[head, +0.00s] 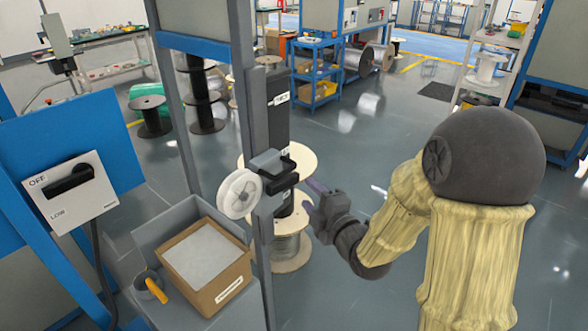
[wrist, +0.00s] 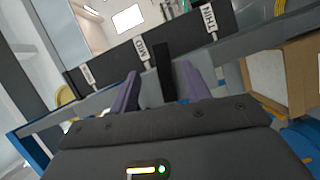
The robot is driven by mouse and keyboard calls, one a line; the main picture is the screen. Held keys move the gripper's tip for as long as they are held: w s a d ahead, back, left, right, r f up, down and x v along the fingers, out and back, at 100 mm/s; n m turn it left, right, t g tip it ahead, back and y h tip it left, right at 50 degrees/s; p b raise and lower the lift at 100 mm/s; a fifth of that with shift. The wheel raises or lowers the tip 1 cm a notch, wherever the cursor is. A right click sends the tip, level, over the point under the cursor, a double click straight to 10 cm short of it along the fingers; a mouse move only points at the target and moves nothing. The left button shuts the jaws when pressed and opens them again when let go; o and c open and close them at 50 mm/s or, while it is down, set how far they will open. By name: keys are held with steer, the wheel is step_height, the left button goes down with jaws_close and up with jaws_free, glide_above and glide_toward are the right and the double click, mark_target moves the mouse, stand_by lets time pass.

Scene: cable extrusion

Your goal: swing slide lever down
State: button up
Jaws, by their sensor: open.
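The slide lever is a black block standing out from a dark labelled panel (head: 279,120). In the head view the lever (head: 285,178) is partway down the panel, beside a grey block and a white spool. My gripper (head: 311,194), with purple fingers, is just right of it. In the wrist view the lever (wrist: 164,72) shows between my two open fingers (wrist: 158,78), near the MID label. The panel (wrist: 180,45) also bears THIN at upper right and a third label at left. I cannot tell whether the fingers touch the lever.
A cardboard box (head: 208,265) sits in a grey bin left of the post. A switch box (head: 72,190) marked OFF and LOW is at far left. A large wire spool (head: 290,245) stands below the panel.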

mark_target(295, 181)
steer(key=p, duration=0.3)
steer(key=shift+w+a+r, duration=0.1)
steer(key=shift+w+a, duration=0.1)
steer(key=p+x, duration=0.2)
steer(key=x, duration=0.6)
steer(key=shift+w+a+f, duration=0.15)
steer(key=shift+w+f, duration=0.1)
steer(key=shift+w, duration=0.1)
jaws_close()
